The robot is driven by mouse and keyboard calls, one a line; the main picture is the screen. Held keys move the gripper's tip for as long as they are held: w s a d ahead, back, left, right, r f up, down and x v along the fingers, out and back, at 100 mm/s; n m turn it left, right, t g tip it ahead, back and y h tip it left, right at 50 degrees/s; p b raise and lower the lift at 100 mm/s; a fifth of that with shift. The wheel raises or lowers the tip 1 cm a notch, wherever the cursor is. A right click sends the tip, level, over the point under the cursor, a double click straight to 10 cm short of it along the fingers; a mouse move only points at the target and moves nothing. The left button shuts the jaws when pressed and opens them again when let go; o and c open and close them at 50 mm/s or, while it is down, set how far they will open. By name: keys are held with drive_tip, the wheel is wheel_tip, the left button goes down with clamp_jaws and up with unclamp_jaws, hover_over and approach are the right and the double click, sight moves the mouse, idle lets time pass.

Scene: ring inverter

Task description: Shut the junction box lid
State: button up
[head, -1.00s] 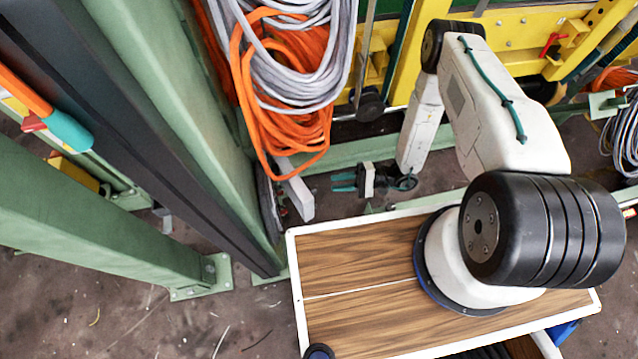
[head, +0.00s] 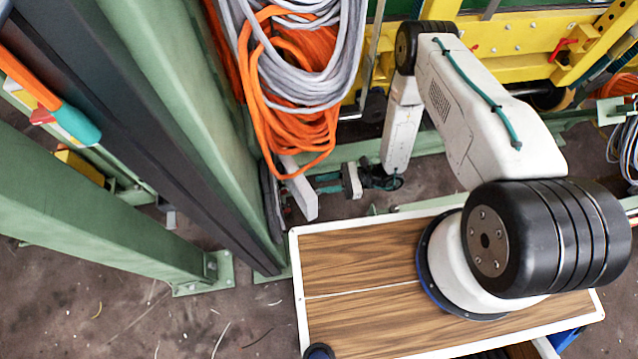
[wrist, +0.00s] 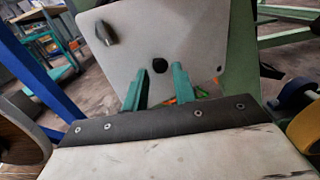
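A pale grey panel, which looks like the junction box lid (head: 301,190), is seen nearly edge-on below the hanging cables in the head view. In the wrist view the lid (wrist: 185,28) faces me as a flat plate, with a dark knob at its upper left and a round black spot near its middle. My gripper (head: 317,184) points left at the lid, its teal fingertips very close to it; I cannot tell if they touch. In the wrist view my gripper (wrist: 157,78) has its two fingers apart with nothing held between them. The box body is mostly hidden by the green post.
Orange and grey cable coils (head: 290,80) hang just above the lid. A green post (head: 185,110) stands to its left. A yellow frame (head: 500,45) runs behind my arm. Bare floor (head: 110,310) shows at lower left.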

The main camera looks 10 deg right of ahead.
drive_tip(key=shift+a, duration=1.15)
clamp_jaws()
drive_tip(key=shift+s+a, duration=1.55)
unclamp_jaws()
drive_tip(key=shift+w, duration=0.1)
drive_tip(key=d, duration=0.7)
drive_tip(key=shift+d, duration=0.25)
drive_tip(key=shift+c, duration=0.4)
